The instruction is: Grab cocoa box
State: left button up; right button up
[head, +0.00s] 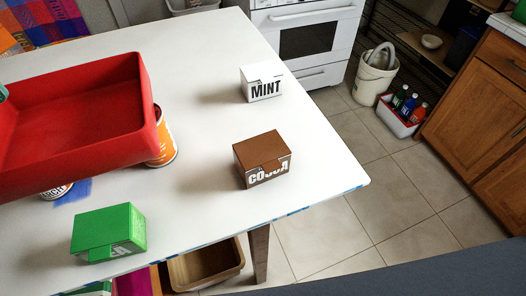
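The cocoa box (262,159) is a small brown carton with white "COCOA" lettering on its front face. It stands upright on the white table (215,225), near the right edge, with clear table around it. Neither of my grippers can be made out in the head view, and nothing touches the cocoa box.
A white MINT box (262,83) stands behind the cocoa box. A green box (108,232) is at front left. A large red crate (75,150) is at left, partly hiding an orange can (162,138). A small grey-green piece at the left edge is unclear.

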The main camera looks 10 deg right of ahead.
aim_at(254, 176)
jog(key=k, duration=1)
